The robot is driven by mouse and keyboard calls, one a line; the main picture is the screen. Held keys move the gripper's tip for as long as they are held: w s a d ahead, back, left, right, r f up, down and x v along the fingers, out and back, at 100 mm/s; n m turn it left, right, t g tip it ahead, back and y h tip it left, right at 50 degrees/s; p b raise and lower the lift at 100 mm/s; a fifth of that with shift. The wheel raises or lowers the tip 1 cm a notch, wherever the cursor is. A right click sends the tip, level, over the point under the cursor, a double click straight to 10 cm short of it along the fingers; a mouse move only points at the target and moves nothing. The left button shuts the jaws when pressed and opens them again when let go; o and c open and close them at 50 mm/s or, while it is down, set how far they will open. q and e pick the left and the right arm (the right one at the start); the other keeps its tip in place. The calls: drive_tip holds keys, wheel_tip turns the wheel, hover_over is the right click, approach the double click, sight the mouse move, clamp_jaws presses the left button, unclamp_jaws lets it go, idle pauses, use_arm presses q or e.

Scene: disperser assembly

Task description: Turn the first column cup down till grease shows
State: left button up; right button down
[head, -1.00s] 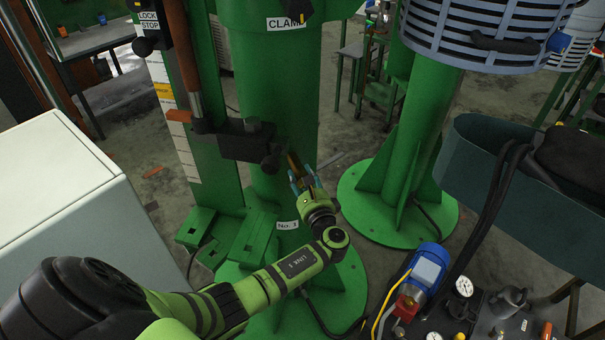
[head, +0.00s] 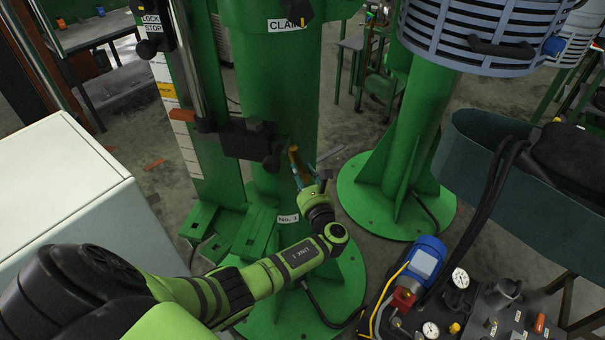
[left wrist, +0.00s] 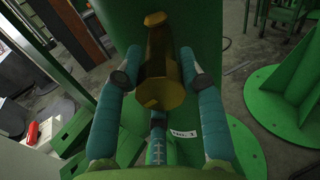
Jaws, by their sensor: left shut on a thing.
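The cup is a brass-coloured piece (head: 294,158) at the side of the first green column (head: 277,90), which has a "No. 1" label low down. My left gripper (head: 303,173) is shut on the cup. How the cup meets the column is hidden. My right gripper is not in view.
A dark clamp block with knobs (head: 247,140) sits just left of the cup. A second green column (head: 408,140) stands to the right. A blue motor and gauges (head: 425,262) are at the lower right. A white cabinet (head: 65,190) is at the left.

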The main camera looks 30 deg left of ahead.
use_arm(q)
drive_tip(key=shift+w+a+r, duration=0.1)
drive_tip(key=shift+r, duration=0.25)
drive_tip(key=o, duration=1.2)
drive_tip(key=shift+c, duration=0.2)
drive_tip(key=shift+f, duration=0.1)
drive_tip(key=shift+s+d+f, duration=0.15)
drive_tip(key=shift+s+d, duration=0.05)
drive_tip(key=shift+d, duration=0.05)
drive_tip(key=v, duration=1.1)
drive_tip(key=shift+s, duration=0.2)
drive_tip(key=shift+d, duration=0.1)
